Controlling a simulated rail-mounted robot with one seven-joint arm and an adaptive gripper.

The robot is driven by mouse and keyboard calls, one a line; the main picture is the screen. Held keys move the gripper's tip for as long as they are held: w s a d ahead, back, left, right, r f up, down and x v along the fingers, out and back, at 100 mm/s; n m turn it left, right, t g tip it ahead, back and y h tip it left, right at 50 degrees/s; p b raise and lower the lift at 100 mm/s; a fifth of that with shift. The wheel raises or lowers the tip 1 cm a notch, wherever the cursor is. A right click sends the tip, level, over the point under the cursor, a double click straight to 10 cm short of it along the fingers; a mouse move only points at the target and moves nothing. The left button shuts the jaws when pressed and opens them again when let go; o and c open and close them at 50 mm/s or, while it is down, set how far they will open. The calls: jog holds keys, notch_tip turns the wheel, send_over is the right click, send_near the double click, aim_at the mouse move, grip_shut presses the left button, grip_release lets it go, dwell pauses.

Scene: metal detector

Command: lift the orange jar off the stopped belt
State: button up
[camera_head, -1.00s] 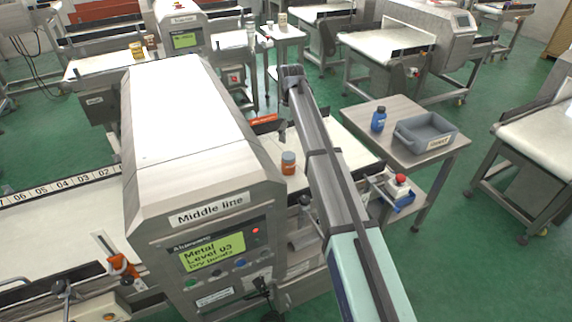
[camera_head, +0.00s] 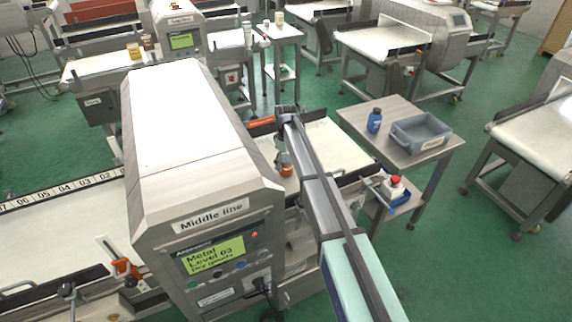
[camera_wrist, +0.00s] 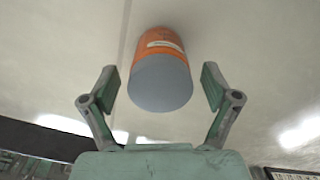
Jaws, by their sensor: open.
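The orange jar (camera_head: 286,169) with a grey lid stands on the white belt (camera_head: 335,146) just right of the Middle line metal detector. In the wrist view the jar (camera_wrist: 160,72) shows lid towards the camera, with a pale label on its orange side. My gripper (camera_wrist: 156,88) is open, with one finger on each side of the jar and a visible gap to both. In the head view my gripper (camera_head: 280,150) is at the jar, partly hidden by my arm, and its fingers are too small to make out clearly.
The metal detector housing (camera_head: 200,150) stands close on the left. A side table (camera_head: 400,130) at the right holds a blue bottle (camera_head: 374,120) and a grey tray (camera_head: 422,132).

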jog(key=shift+f, duration=1.2)
jog(key=c, duration=1.3)
jog(key=shift+c, duration=0.2)
jog(key=shift+r, duration=0.15)
